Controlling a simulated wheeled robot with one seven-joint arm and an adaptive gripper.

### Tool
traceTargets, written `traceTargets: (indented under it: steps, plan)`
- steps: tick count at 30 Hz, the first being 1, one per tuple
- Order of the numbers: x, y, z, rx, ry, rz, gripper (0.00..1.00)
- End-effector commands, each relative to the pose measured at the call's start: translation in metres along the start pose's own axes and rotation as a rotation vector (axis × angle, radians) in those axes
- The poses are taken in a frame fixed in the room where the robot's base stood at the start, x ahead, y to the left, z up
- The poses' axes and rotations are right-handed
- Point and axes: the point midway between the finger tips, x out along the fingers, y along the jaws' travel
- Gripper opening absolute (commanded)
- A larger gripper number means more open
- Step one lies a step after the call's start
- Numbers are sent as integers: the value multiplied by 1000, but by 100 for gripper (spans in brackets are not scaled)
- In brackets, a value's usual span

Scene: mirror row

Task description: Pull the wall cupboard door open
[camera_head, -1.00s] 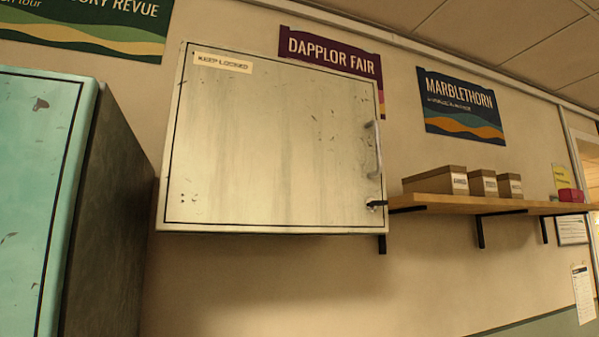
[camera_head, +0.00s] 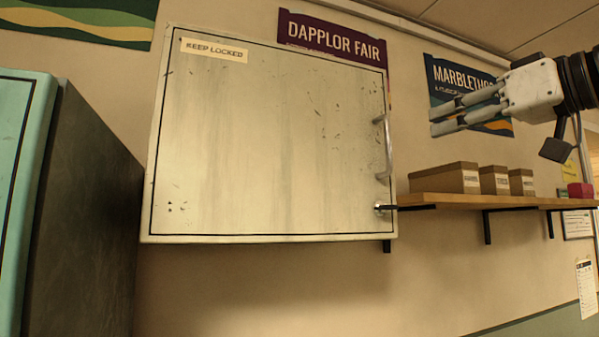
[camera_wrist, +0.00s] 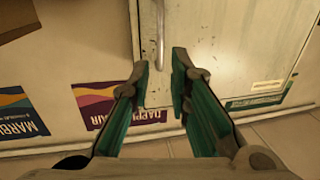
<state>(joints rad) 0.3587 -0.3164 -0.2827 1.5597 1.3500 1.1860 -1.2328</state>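The wall cupboard door (camera_head: 270,140) is a pale, scuffed panel with a "KEEP LOCKED" label. It looks shut. Its vertical bar handle (camera_head: 386,150) is on the right edge, with a small metal fitting (camera_head: 382,208) below it. My gripper (camera_head: 437,121) is to the right of the handle, in front of the wall, apart from the door and pointing left. In the wrist view, the picture looks upside down; my gripper (camera_wrist: 161,62) is open and empty, with the handle (camera_wrist: 159,35) showing beyond the gap between its fingertips.
A wooden shelf (camera_head: 500,203) with three cardboard boxes (camera_head: 443,178) and a red item (camera_head: 580,190) is right of the cupboard. A tall teal cabinet (camera_head: 22,150) stands at left. Posters (camera_head: 333,40) hang on the wall. The wall below the cupboard is clear.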

Motion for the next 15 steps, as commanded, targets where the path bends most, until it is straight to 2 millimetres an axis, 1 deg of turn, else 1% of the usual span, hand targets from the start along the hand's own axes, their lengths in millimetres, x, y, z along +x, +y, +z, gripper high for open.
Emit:
traceTargets:
  steps: [15]
  plan:
    - [95,-1,0,5,-3,-2,18]
